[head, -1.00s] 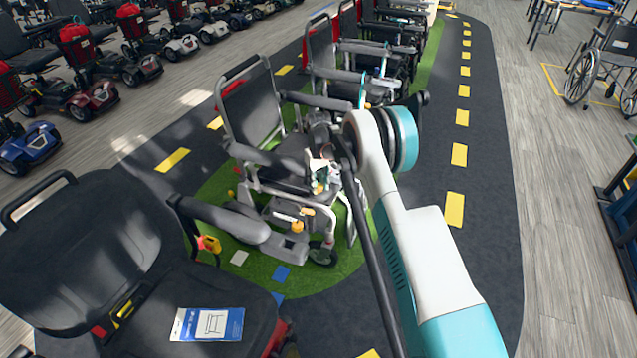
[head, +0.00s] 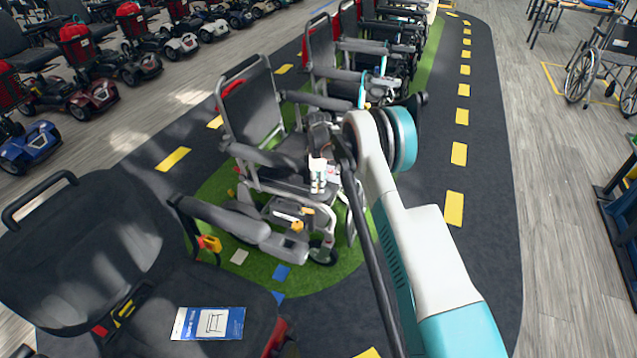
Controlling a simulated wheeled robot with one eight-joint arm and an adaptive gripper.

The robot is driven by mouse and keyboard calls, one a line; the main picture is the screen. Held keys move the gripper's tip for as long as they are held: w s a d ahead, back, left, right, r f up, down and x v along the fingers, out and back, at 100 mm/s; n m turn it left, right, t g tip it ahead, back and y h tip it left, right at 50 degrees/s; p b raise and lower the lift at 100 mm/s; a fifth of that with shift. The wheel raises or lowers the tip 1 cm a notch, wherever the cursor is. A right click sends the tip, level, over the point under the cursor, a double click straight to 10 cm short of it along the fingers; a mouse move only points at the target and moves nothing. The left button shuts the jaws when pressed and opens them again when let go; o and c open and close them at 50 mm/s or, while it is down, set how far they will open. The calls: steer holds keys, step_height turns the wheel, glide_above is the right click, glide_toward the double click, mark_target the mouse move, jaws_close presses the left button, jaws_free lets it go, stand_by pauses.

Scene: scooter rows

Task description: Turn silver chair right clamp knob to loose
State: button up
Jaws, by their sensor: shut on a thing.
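The silver chair (head: 250,110), a wheelchair with a silver frame and dark seat and back, stands on a green patch in the middle of the head view. My gripper (head: 318,184) is at the front of its seat, beside the armrest on the picture's right. It is small in this view and partly screened by my arm. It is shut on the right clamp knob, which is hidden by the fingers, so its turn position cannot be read. Orange parts (head: 297,226) show lower on the chair's front frame, apart from the gripper.
A dark scooter seat (head: 80,250) with a blue and white leaflet (head: 208,323) is close at the lower left. More wheelchairs stand in a row behind the silver chair. The dark lane (head: 480,200) with yellow dashes on the right is clear.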

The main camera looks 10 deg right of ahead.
steer(key=shift+n, duration=1.7)
steer(key=o, duration=1.1)
steer(key=shift+c, duration=0.2)
steer(key=shift+r, duration=4)
